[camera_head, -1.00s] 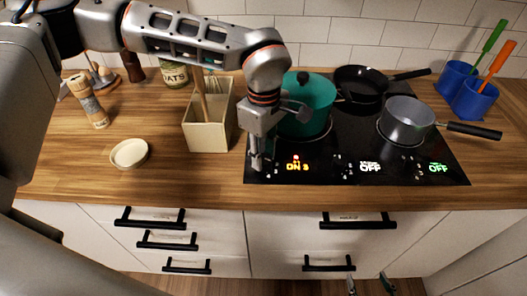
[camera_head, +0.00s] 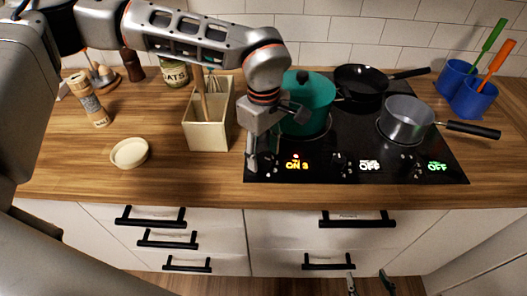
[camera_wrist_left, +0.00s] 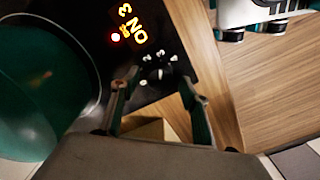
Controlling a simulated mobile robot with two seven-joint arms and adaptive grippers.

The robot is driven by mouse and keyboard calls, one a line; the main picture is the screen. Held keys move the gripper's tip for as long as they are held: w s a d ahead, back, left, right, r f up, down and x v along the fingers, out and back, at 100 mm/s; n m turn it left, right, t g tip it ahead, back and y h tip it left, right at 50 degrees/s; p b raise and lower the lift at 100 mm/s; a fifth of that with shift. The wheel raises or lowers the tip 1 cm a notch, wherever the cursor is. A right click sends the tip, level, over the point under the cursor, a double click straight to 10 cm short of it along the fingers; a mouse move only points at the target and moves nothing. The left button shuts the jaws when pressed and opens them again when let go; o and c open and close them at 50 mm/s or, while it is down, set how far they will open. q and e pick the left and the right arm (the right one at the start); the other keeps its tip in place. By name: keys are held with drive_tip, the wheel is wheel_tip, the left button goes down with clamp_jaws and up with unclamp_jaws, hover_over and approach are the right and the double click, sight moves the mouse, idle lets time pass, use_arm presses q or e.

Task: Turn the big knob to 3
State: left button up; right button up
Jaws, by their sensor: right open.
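The black cooktop (camera_head: 345,140) has a lit yellow display (camera_head: 297,165) reading "ON 3" at its front left; it also shows in the left wrist view (camera_wrist_left: 130,24). The big knob (camera_wrist_left: 157,74) is a dark round shape with small white marks, between and just beyond my left fingertips in that view. My left gripper (camera_head: 264,160) points down over the cooktop's front left corner, fingers apart and empty. In the head view the arm and fingers partly hide the knob. My right gripper (camera_head: 370,284) shows only its two separated fingertips at the bottom edge.
A green pot (camera_head: 310,112) stands right behind my left gripper. A utensil box (camera_head: 207,132) is close on its left. A black pan (camera_head: 360,84) and a grey saucepan (camera_head: 406,120) stand further right. Two other displays read "OFF".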

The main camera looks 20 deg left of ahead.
sight(264, 157)
use_arm(q)
wheel_tip(264, 157, up, 12)
idle(0.7)
idle(0.4)
